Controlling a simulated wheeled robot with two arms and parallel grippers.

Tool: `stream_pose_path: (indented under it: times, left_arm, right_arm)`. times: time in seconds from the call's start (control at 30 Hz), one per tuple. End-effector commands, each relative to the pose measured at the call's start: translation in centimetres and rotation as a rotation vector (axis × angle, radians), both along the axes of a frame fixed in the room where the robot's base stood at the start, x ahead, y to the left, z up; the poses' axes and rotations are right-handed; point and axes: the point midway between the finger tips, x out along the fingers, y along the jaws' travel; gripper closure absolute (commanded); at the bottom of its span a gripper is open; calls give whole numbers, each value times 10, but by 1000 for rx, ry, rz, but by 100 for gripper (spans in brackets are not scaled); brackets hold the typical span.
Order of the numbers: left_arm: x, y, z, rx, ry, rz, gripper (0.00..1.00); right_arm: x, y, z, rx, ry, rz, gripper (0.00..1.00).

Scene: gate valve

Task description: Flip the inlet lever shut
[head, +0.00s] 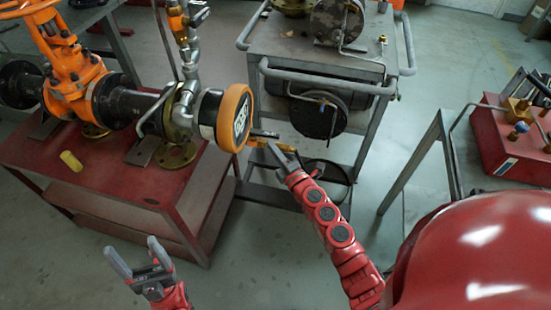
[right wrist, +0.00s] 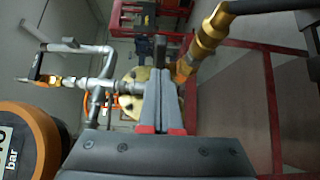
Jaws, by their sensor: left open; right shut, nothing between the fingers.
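A dark bar (head: 264,134), which looks like a lever handle, sticks out right of the orange-rimmed gauge (head: 235,118), with a yellow-brass part (head: 258,143) just below. My right gripper (head: 273,149) is shut and empty, its tips close to these parts; whether they touch, I cannot tell. In the right wrist view, the shut fingers (right wrist: 165,78) point at a dark upright bar (right wrist: 160,50), beside a brass fitting (right wrist: 205,38) with a dark hose or handle. Which part is the inlet lever is not certain. My left gripper (head: 148,262) is open and empty, low over the floor.
An orange gate valve (head: 75,75) with dark pipe stands on a red bench (head: 110,185). Silver pipework (head: 187,60) rises behind the gauge. A grey cart (head: 330,65) stands behind my right gripper. Floor is open in front.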

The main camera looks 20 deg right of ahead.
Motion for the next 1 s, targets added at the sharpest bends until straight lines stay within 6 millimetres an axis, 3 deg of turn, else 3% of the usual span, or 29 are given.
stream_pose_path:
  times: [0.2, 1.0]
  left_arm:
    - [0, 0, -1, 0, 0, 0, 24]
    - [0, 0, -13, 0, 0, 0, 24]
  right_arm:
    - [11, -8, 2, 0, -4, -1, 100]
    - [14, -14, -1, -1, 0, 70, 100]
